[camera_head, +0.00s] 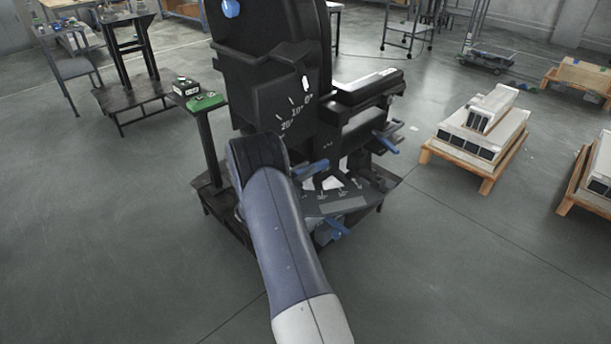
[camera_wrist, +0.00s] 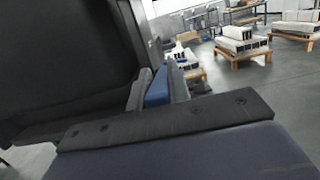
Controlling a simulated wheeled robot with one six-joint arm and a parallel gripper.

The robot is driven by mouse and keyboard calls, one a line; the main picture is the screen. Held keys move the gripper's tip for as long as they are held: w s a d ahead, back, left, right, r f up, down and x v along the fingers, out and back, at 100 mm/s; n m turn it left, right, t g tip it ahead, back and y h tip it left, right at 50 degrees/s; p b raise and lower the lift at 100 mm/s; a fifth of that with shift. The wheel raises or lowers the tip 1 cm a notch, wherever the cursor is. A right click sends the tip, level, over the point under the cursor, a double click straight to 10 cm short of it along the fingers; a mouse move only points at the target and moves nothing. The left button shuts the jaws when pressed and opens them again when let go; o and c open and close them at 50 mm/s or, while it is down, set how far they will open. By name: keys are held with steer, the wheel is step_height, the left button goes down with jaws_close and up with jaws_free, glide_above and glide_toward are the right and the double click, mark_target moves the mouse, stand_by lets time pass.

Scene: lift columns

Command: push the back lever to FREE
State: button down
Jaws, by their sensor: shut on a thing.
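The black machine (camera_head: 285,95) carries a tilt scale and several blue levers. In the head view a blue lever (camera_head: 312,169) shows beside my arm, a second (camera_head: 334,229) is low at the front, and a third (camera_head: 386,142) is at the right side. My gripper (camera_wrist: 159,85) is shut on a blue lever handle (camera_wrist: 157,89) in the wrist view, close to a large dark panel. In the head view my arm and the machine hide my gripper. I cannot read a FREE mark or tell the held lever's setting.
The dark panel (camera_wrist: 60,60) fills the left of the wrist view, close to my gripper. A stand with a green top (camera_head: 206,102) is left of the machine. Pallets with pale blocks (camera_head: 480,130) stand on the right. Open floor lies in front.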

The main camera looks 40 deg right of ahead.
steer(key=shift+a+f+h+b, duration=0.1)
steer(key=shift+f+h+b, duration=0.4)
steer(key=shift+f+b, duration=0.45)
steer(key=shift+b, duration=0.65)
step_height(320, 180, down, 3)
steer(key=b, duration=0.3)
steer(key=shift+s+b, duration=0.1)
steer(key=shift+b, duration=0.2)
steer(key=shift+f, duration=0.1)
steer(key=c, duration=1.3)
jaws_free()
steer(key=shift+r, duration=0.2)
steer(key=v, duration=1)
steer(key=shift+a, duration=0.3)
